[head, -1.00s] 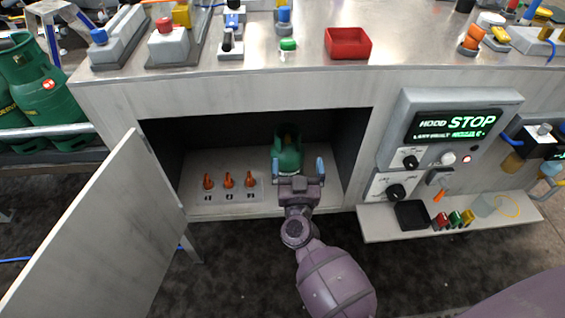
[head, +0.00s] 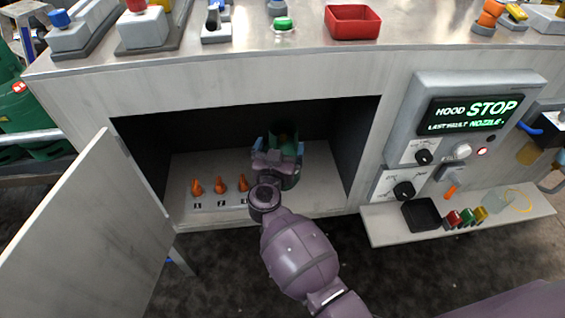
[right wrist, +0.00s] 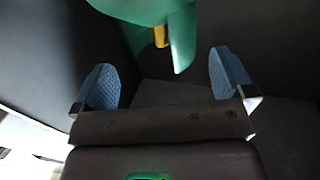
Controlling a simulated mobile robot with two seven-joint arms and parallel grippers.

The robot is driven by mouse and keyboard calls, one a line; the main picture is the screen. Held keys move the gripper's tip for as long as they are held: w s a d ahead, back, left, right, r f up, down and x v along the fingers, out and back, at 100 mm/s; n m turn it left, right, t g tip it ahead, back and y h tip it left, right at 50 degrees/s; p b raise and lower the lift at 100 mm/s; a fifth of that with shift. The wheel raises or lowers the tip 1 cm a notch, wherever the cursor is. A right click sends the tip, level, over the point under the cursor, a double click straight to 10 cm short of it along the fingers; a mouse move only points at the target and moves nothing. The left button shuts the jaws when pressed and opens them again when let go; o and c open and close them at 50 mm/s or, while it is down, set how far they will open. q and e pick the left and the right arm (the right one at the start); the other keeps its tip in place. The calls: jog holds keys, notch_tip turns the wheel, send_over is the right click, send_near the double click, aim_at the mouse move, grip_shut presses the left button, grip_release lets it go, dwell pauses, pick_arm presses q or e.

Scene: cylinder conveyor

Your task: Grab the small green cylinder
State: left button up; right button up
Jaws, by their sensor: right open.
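The small green cylinder (head: 289,147) stands inside the open cabinet, toward its right side. My right gripper (head: 277,149) reaches into the cabinet and covers part of the cylinder's front and left. Its blue finger pads are spread apart. In the right wrist view the open fingers (right wrist: 165,78) have empty space between them. The cylinder's green collar (right wrist: 178,45) hangs beyond the fingertips at the top of that view, with a yellow part under it. I see no contact. My left gripper is not in view.
Several orange fittings on a plate (head: 218,203) sit on the cabinet floor left of the gripper. The open cabinet door (head: 85,235) stands at left. A control panel and small shelf (head: 385,232) are on the right.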

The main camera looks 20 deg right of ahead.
jog(key=b+x, duration=0.2)
jog(key=x, duration=0.1)
jog(key=shift+w+d+f, duration=0.1)
jog(key=shift+w+d, duration=0.05)
jog(key=shift+w, duration=0.2)
jog(key=shift+w+d+r, duration=0.3)
jog(key=shift+w+d, duration=0.05)
jog(key=shift+w, duration=0.25)
jog(key=shift+r, duration=0.1)
jog(key=shift+c, duration=0.2)
jog(key=c, duration=1.6)
jog(key=shift+r, duration=0.15)
jog(key=shift+c, duration=0.2)
